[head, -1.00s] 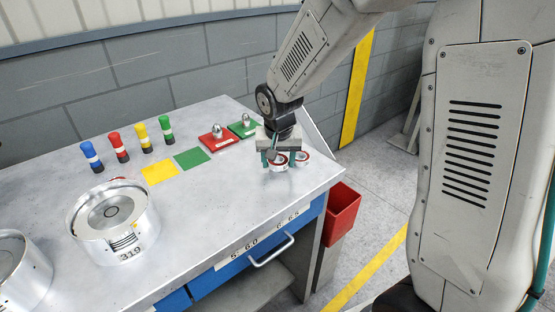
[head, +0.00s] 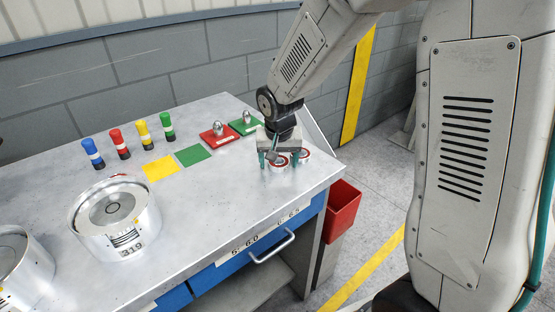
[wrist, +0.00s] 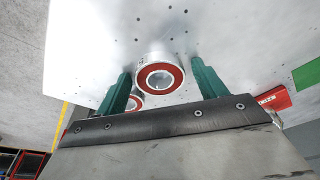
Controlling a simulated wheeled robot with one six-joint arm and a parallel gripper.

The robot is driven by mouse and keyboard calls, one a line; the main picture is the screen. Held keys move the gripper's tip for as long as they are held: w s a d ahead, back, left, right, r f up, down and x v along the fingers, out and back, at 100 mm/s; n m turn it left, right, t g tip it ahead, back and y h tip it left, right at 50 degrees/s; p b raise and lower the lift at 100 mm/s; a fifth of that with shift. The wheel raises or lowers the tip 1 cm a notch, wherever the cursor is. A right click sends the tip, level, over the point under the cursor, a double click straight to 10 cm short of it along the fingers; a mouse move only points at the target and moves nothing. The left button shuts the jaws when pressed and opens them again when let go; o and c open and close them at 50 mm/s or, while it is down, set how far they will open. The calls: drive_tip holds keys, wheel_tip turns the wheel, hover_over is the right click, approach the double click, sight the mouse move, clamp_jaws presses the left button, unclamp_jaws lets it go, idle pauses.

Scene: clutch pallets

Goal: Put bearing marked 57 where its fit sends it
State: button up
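Two silver bearings with red seals stand close together near the table's right edge. The nearer bearing (head: 279,162) shows between my fingers in the head view and in the wrist view (wrist: 160,77). The other bearing (head: 303,154) is beside it, partly hidden behind a finger in the wrist view (wrist: 135,102). I cannot read a 57 on either one. My gripper (head: 278,158) is open, pointing down, with its green fingers on either side of the nearer bearing. In the wrist view narrow gaps show between bearing and fingers.
A yellow square (head: 160,168) and a green square (head: 193,155) lie mid-table. Red (head: 219,141) and green (head: 244,128) plates carry metal pieces. Several coloured plugs stand behind. A large housing marked 319 (head: 124,242) stands left. A red bin (head: 343,208) hangs off the right side.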

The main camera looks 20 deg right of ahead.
drive_tip(key=shift+s+d+f, duration=0.1)
drive_tip(key=shift+r, duration=0.3)
drive_tip(key=d+v, duration=0.1)
drive_tip(key=v, duration=1)
drive_tip(key=s+d+r+n, duration=0.1)
drive_tip(key=s+r+n, duration=0.1)
drive_tip(key=s, duration=1.1)
drive_tip(key=s+d+r+n+g, duration=0.1)
drive_tip(key=s+r+n, duration=0.1)
drive_tip(key=s, duration=1.2)
drive_tip(key=shift+d+r+y, duration=0.35)
drive_tip(key=shift+r+y, duration=0.05)
drive_tip(key=shift+r, duration=0.4)
